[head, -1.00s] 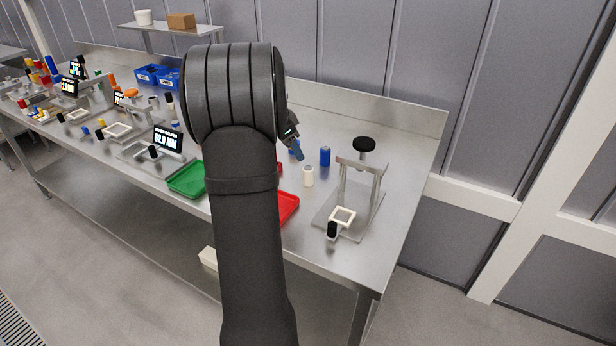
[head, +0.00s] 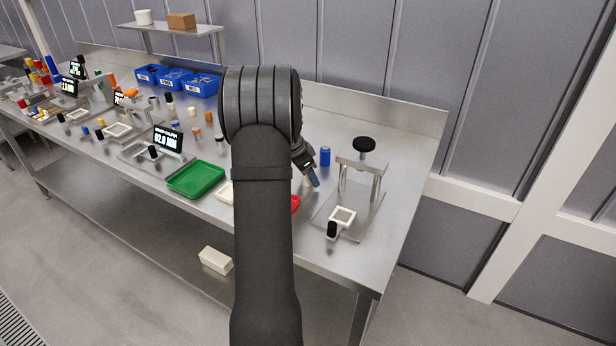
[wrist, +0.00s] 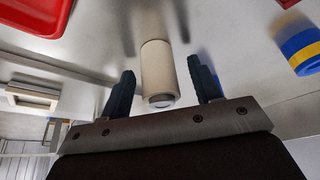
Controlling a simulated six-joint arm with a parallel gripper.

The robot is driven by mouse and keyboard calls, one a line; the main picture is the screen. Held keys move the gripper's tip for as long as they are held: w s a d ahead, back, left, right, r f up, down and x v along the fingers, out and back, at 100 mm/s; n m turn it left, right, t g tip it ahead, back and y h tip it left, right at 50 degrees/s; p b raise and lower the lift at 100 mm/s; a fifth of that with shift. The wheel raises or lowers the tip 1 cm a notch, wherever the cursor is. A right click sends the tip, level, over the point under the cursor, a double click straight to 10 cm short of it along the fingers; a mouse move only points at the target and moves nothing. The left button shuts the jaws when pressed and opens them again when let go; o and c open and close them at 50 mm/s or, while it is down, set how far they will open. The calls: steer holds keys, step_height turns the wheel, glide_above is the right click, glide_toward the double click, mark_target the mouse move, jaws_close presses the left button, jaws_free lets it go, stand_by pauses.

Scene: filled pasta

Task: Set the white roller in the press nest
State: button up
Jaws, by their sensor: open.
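The white roller (wrist: 158,72) is a cream cylinder in the wrist view. It lies between the two spread fingers of my gripper (wrist: 163,92), with a gap on each side. In the head view my gripper (head: 313,179) is over the roller's spot and mostly hides it. The press (head: 362,165) stands to the right, with a black round knob on top. Its nest (head: 343,215) is a pale square frame, empty, at the front of the press plate. A pale frame (wrist: 34,99) that looks like the nest shows at the left of the wrist view.
A blue roller (head: 325,156) stands just behind my gripper; a blue and yellow one (wrist: 302,50) shows in the wrist view. A red tray (head: 295,204) is partly hidden by my arm. A green tray (head: 196,179) lies left. The bench right of the press is clear.

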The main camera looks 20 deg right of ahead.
steer(key=c, duration=1.2)
